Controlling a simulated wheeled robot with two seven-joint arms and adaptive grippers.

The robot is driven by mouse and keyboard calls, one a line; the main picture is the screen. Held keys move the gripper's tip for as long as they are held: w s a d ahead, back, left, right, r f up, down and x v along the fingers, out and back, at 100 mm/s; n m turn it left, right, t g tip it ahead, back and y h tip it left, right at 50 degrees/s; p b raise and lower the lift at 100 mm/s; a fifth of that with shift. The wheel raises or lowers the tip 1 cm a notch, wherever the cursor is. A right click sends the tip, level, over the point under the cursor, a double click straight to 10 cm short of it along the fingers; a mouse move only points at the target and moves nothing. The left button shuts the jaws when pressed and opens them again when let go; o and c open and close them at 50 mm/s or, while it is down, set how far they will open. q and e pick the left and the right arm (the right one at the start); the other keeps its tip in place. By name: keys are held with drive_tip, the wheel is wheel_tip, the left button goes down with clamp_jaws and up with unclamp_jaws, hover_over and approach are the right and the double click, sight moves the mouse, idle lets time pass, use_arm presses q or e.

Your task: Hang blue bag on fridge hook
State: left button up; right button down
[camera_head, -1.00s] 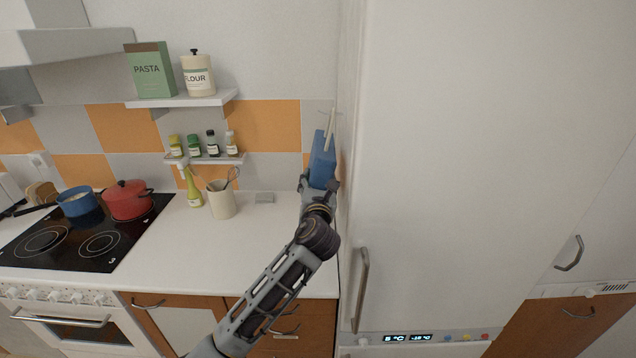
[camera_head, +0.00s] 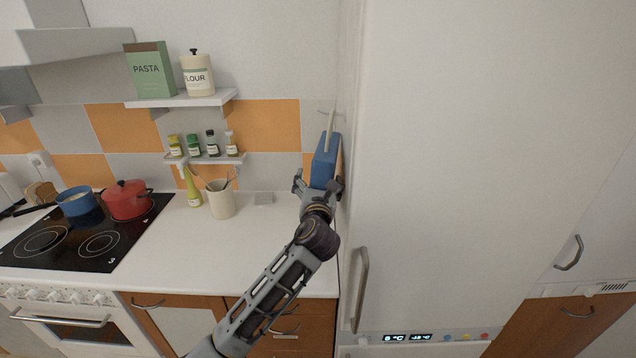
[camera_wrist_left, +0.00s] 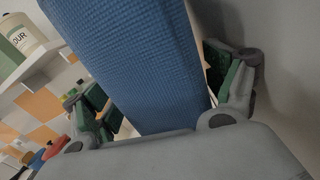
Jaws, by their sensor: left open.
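The blue bag (camera_head: 325,163) is upright against the left side of the white fridge (camera_head: 450,170), just above my left gripper. A pale strap rises from its top toward a thin hook (camera_head: 329,112) on the fridge side; I cannot tell for certain that the strap is over it. My left gripper (camera_head: 319,183) is open, below the bag. In the left wrist view the bag (camera_wrist_left: 135,60) lies between the spread fingers, with a gap visible at each side. My right gripper is not in view.
The counter (camera_head: 265,240) below is mostly clear. A utensil cup (camera_head: 221,203) and a yellow-green bottle (camera_head: 192,187) stand left of the arm. A spice shelf (camera_head: 205,158) is on the wall. The fridge side is close to the gripper's right.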

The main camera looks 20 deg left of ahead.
use_arm(q)
drive_tip(key=v, duration=1.1)
drive_tip(key=shift+s, duration=0.35)
